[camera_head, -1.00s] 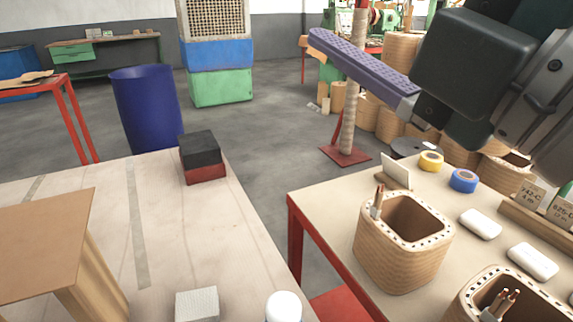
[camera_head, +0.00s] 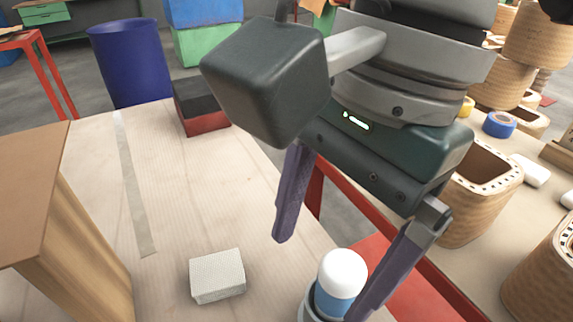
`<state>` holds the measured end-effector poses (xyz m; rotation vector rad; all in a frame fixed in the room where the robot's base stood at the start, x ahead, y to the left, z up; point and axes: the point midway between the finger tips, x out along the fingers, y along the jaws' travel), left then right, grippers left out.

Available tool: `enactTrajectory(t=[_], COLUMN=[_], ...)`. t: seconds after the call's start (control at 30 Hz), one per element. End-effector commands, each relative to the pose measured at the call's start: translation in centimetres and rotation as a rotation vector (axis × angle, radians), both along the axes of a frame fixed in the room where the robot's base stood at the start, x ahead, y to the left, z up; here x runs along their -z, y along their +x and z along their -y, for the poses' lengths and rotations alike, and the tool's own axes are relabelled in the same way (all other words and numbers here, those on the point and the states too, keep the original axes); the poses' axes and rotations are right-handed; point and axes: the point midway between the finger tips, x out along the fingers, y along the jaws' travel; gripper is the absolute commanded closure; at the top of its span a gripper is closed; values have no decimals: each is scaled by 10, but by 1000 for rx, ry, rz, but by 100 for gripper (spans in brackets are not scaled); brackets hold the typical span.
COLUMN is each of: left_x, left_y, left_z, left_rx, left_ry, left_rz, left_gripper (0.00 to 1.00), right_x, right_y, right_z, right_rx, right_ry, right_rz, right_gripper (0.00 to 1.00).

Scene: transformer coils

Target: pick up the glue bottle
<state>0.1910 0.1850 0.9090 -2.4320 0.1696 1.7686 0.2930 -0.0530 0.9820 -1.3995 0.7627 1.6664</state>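The glue bottle (camera_head: 341,284), with a rounded white top and a blue band, stands upright at the bottom of the head view, near the right edge of the pale wooden table (camera_head: 180,190). Its lower part is cut off by the frame. A grey-blue rim shows around or beside its base; I cannot tell which. My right gripper (camera_head: 321,277) reaches down from the upper right with its two purple fingers spread wide. One finger is left of and above the bottle; the other passes along its right side. Nothing is held. My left gripper is out of view.
A small whitish block (camera_head: 217,277) lies left of the bottle. A brown wooden piece (camera_head: 35,190) stands at the left, and a black and red block (camera_head: 200,107) at the table's far edge. Wooden coils (camera_head: 475,195) and a blue tape roll (camera_head: 499,124) are on the right bench.

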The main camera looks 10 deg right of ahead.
Motion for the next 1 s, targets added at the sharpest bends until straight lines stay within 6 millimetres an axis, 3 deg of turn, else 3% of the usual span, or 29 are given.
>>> enactTrajectory(t=[0.1, 0.2, 0.4, 0.57, 0.8, 1.0], left_x=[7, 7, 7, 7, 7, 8], left_y=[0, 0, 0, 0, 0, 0], left_z=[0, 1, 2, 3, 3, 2], left_rx=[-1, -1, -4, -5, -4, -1], left_ry=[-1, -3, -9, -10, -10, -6], left_rz=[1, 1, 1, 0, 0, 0], left_gripper=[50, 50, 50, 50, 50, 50], right_x=[7, 14, 44, 57, 94, 104], right_y=[15, 17, 17, 18, 20, 21], right_z=[30, 38, 38, 38, 36, 36], right_rx=[-25, -30, -29, -29, -28, -30], right_ry=[-158, -204, -205, -203, -201, -201], right_rz=[51, 58, 57, 58, 56, 60], right_gripper=[6, 6, 6, 6, 6, 6])
